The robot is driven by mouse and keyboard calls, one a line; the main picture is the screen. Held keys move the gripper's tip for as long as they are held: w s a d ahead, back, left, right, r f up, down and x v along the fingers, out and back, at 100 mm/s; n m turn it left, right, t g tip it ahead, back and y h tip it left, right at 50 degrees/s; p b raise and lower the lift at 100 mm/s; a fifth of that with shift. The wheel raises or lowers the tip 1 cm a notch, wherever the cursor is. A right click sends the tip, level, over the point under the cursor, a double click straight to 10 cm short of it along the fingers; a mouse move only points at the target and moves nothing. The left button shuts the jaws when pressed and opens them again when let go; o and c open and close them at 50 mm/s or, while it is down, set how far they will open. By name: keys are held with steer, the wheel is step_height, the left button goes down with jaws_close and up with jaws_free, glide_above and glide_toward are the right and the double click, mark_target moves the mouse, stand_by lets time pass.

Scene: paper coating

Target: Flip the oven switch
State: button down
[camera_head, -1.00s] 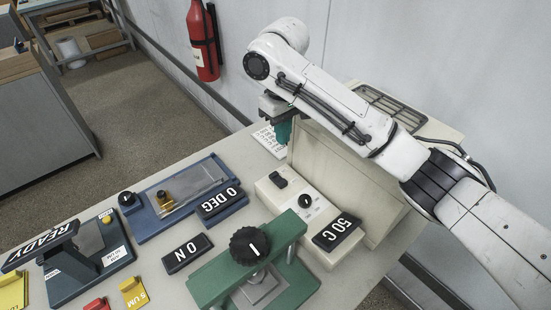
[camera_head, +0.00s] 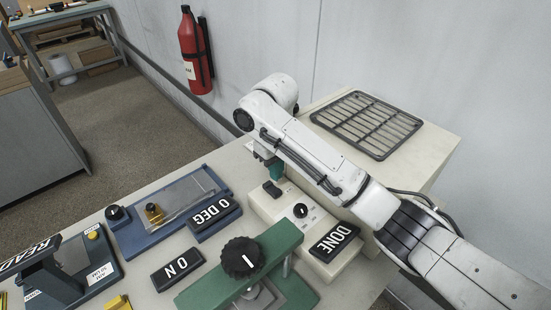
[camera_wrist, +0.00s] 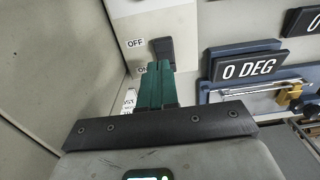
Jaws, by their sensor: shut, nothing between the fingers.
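The oven switch (camera_head: 272,188) is a small black rocker on the cream control panel in front of the oven. In the wrist view the switch (camera_wrist: 162,48) stands just beyond my fingertips, with an OFF label (camera_wrist: 136,43) beside it and a second label partly hidden. My gripper (camera_wrist: 158,70) has teal fingers shut together with nothing between them. In the head view my gripper (camera_head: 276,170) points down behind the switch, partly hidden by my arm. The fingertips are at or very near the switch; I cannot tell if they touch. Its tilt is unclear.
The cream oven (camera_head: 425,165) with a grille on top stands at right. A black knob (camera_head: 300,210) and a DONE display (camera_head: 335,242) are on its panel. A green press (camera_head: 240,283), a blue 0 DEG device (camera_head: 130,237) and an ON sign (camera_head: 177,275) sit nearby.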

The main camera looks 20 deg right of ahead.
mark_target(276, 189)
steer(key=shift+f+p, duration=0.45)
steer(key=shift+f, duration=1.6)
